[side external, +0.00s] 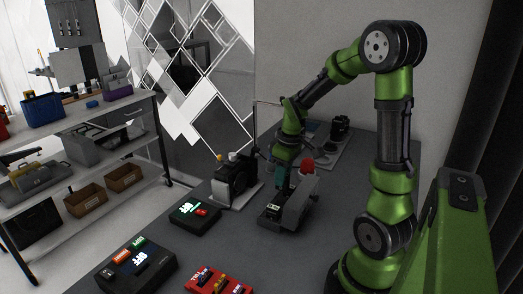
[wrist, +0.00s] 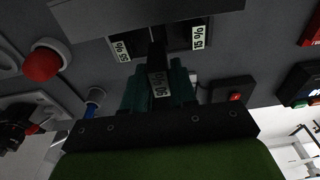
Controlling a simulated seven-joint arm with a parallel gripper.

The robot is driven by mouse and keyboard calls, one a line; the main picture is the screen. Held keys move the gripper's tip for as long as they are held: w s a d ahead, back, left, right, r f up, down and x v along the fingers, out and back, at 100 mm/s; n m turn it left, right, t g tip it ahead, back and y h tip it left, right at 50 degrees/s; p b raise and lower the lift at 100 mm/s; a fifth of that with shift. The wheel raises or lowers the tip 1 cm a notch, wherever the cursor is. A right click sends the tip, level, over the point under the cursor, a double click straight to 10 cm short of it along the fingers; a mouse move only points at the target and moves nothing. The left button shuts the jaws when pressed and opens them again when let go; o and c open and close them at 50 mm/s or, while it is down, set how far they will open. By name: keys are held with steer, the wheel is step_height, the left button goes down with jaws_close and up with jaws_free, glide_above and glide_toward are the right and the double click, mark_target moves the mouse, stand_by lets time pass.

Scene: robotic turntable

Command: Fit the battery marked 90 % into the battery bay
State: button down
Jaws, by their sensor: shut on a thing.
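My gripper (side external: 282,180) is low over the grey unit (side external: 297,207) with a red dome (side external: 306,165). In the wrist view, its teal fingers (wrist: 160,92) are shut on a dark battery marked 90 % (wrist: 158,65); the label faces the camera. A battery marked 55 % (wrist: 121,49) and one marked 15 % (wrist: 198,37) sit on either side, beyond the fingertips. The held battery's far end lies between these two; I cannot tell whether it is seated or lifted clear. The battery bay cannot be told with certainty.
The red dome also shows in the wrist view (wrist: 42,65). A black machine (side external: 234,181) stands behind to the left.

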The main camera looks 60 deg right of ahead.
step_height(320, 180, up, 15)
steer(key=w+d, duration=0.3)
steer(key=w, duration=0.5)
steer(key=w+d, duration=0.3)
steer(key=w, duration=0.6)
step_height(320, 180, down, 6)
steer(key=shift+s+d+r, duration=0.1)
steer(key=shift+d+r, duration=0.05)
steer(key=shift+r, duration=0.1)
steer(key=shift+f, duration=2.85)
steer(key=shift+f, duration=1.8)
steer(key=shift+r, duration=0.1)
steer(key=shift+r, duration=1.4)
